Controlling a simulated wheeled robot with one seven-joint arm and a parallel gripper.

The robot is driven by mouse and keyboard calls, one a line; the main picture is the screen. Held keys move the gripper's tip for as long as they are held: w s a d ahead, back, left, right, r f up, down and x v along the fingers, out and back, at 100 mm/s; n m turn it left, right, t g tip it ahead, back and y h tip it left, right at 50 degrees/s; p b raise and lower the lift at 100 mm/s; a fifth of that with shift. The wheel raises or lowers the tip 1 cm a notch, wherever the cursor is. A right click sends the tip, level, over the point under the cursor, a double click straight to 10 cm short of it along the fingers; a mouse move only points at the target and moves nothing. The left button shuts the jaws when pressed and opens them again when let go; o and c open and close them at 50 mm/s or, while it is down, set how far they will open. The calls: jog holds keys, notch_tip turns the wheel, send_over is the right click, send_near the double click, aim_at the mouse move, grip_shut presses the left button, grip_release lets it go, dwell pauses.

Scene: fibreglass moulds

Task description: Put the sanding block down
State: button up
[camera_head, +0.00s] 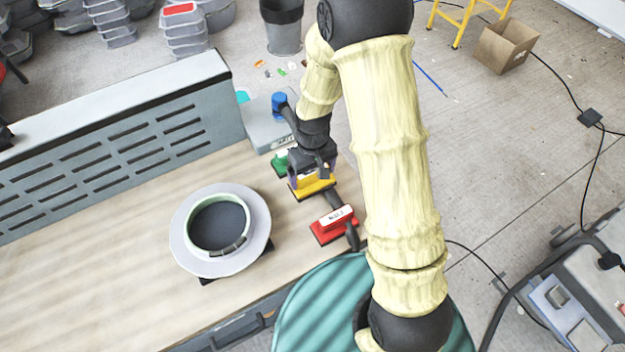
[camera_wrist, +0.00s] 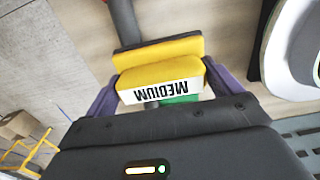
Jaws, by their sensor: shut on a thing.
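My gripper (camera_head: 313,172) is shut on a yellow sanding block labelled MEDIUM (camera_head: 316,190). In the wrist view the block (camera_wrist: 160,52) sits between the purple fingers (camera_wrist: 164,93), label towards the camera and dark pad on its far side. The block is over or on the right end of the wooden workbench (camera_head: 110,250); I cannot tell whether its pad touches. A green block (camera_head: 281,162) is just behind it, partly hidden by my gripper. A red block with a white label (camera_head: 335,222) lies in front of it, nearer the bench edge.
A pale ring-shaped mould (camera_head: 178,236) lies on the bench to the left. A grey box (camera_head: 262,130) stands behind the green block. A slotted grey panel (camera_head: 120,150) lines the bench's back. Bare wood lies between ring and blocks. A bin (camera_head: 284,35) stands on the floor.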

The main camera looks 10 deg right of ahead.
aim_at(313, 182)
jog(key=shift+f+p, duration=0.4)
jog(key=shift+f, duration=1.65)
jog(key=shift+f, duration=0.2)
jog(key=o, duration=0.7)
jog(key=shift+o, duration=0.2)
jog(key=shift+r, duration=0.1)
notch_tip(313, 182, up, 12)
jog(key=shift+r+b, duration=0.1)
jog(key=shift+b, duration=0.95)
